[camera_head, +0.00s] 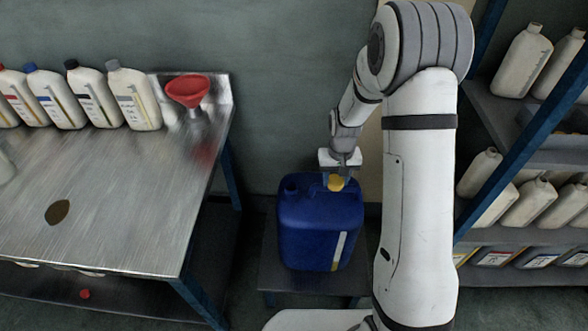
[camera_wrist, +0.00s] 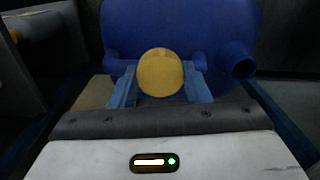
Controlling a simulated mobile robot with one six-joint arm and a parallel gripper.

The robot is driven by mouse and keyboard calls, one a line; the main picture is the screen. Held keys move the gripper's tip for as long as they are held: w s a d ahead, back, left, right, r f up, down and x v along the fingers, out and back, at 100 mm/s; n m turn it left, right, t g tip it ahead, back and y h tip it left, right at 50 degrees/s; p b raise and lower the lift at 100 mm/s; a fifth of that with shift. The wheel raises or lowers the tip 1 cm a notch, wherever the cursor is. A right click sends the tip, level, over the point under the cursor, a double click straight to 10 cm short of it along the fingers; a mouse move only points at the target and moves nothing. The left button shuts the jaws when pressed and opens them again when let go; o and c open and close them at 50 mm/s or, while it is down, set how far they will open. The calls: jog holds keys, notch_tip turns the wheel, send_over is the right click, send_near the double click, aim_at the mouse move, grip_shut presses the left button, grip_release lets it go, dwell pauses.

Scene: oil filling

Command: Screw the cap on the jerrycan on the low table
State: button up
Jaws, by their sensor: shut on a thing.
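The blue jerrycan (camera_head: 318,232) stands upright on the low table (camera_head: 268,274), with a pale stripe on its side. It also fills the upper part of the wrist view (camera_wrist: 185,28). The yellow cap (camera_head: 336,183) is at the top of the jerrycan, and it shows as a round disc in the wrist view (camera_wrist: 160,72). My gripper (camera_head: 337,172) is above the jerrycan, its fingers shut on the cap from both sides.
A steel workbench (camera_head: 120,190) stands at the left, with several white bottles and a red funnel (camera_head: 188,90). A shelf rack (camera_head: 500,115) with several bottles is at the right. A small red object (camera_head: 85,294) lies on the workbench's lower shelf.

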jog(key=w+a+r+n+b, duration=0.1)
jog(key=w+a+n+b, duration=0.15)
jog(key=a, duration=0.45)
jog(key=w+a+n+b, duration=0.1)
jog(key=a+b, duration=0.2)
jog(key=a, duration=0.3)
jog(key=b, duration=0.3)
send_over(291, 182)
jog(key=s, duration=0.2)
jog(key=shift+f, duration=2.2)
jog(key=shift+s+f+b, duration=0.1)
jog(key=shift+f+b, duration=0.7)
jog(key=shift+f, duration=0.55)
jog(key=o, duration=1)
jog(key=shift+r, duration=0.15)
